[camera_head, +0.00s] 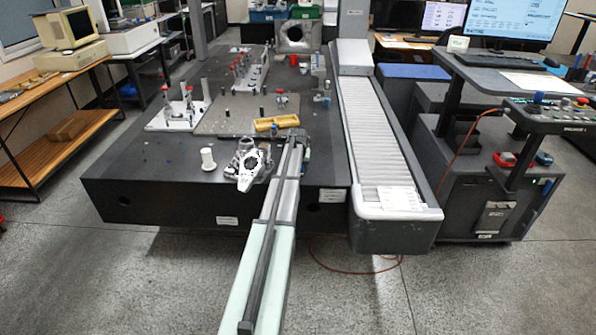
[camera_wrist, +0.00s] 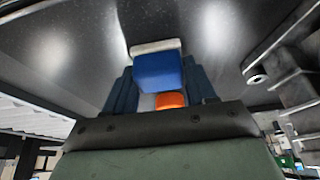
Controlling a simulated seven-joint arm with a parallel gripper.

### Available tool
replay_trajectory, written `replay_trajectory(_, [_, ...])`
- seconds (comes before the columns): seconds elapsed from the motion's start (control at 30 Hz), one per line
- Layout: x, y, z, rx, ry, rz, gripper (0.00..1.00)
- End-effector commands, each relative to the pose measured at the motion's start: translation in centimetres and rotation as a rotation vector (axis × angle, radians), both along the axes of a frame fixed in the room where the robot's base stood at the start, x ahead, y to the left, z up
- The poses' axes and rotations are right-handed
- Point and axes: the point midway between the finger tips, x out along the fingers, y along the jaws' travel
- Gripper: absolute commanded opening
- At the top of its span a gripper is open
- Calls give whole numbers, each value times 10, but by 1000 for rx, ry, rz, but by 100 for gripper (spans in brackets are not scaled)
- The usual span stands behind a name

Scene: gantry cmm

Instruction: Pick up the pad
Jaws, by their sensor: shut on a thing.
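A blue block with a pale layer along one edge, which I take to be the pad (camera_wrist: 158,72), is between the dark blue fingers of my gripper (camera_wrist: 160,88) in the wrist view. The fingers are shut on it. An orange piece (camera_wrist: 171,100) shows just below the block in that view; I cannot tell what it belongs to. In the head view my arm reaches over the dark table, with my gripper (camera_head: 299,138) near the table's middle. The pad cannot be made out there.
A grey metal casting (camera_head: 248,165) and a white spool (camera_head: 208,158) stand to the left. Fixtures with posts (camera_head: 180,112) stand further back. A ribbed guide cover (camera_head: 372,130) runs along the right.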

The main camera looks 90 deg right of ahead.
Motion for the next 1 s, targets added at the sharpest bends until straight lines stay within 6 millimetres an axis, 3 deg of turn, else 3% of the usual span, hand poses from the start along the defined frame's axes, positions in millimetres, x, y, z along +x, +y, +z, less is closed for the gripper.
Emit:
replay_trajectory(0.2, [0,0,0,0,0,0,25])
replay_trajectory(0.5, [0,0,5,-1,0,0,25])
replay_trajectory(1.0, [0,0,82,-1,0,0,25])
